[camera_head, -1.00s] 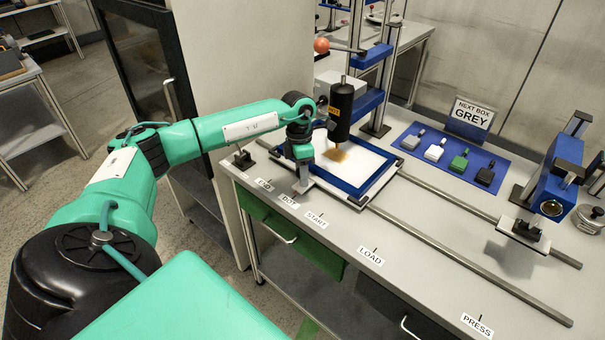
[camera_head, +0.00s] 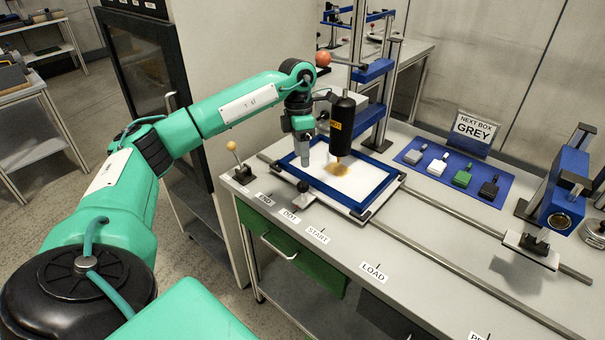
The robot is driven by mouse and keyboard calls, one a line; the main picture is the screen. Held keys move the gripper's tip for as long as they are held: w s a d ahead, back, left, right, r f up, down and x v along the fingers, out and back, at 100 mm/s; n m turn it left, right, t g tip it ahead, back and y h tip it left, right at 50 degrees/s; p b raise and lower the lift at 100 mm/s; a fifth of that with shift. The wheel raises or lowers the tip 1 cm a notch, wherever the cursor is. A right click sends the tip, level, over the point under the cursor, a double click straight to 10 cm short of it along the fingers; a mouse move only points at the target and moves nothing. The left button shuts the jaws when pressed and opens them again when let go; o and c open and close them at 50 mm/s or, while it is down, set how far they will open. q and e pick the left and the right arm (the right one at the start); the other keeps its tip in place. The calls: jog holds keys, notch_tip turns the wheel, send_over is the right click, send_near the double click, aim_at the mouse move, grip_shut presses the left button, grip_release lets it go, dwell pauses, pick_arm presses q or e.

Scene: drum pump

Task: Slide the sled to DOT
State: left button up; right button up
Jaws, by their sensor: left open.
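The sled (camera_head: 382,192), a blue frame around a white bed, sits on two rails. Its small black knob (camera_head: 303,186) stands on a pale tab at its front left corner, close to the DOT label (camera_head: 290,216). A brownish-yellow patch (camera_head: 337,169) lies on the bed, below the nozzle of a black cylinder (camera_head: 340,125). My left gripper (camera_head: 306,163) is open and empty, pointing down above the knob, apart from it. My right gripper is out of view.
Labels END (camera_head: 265,199), START (camera_head: 317,235) and LOAD (camera_head: 374,271) line the bench edge. A ball-topped lever (camera_head: 232,148) stands left of the sled. A blue mat (camera_head: 452,174) holds several small blocks, beside a "NEXT BOX GREY" sign (camera_head: 472,132).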

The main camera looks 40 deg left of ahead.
pick_arm(q)
jog(key=r, duration=0.3)
jog(key=shift+w+a, duration=0.2)
jog(key=shift+s+f, duration=0.1)
dwell(0.4)
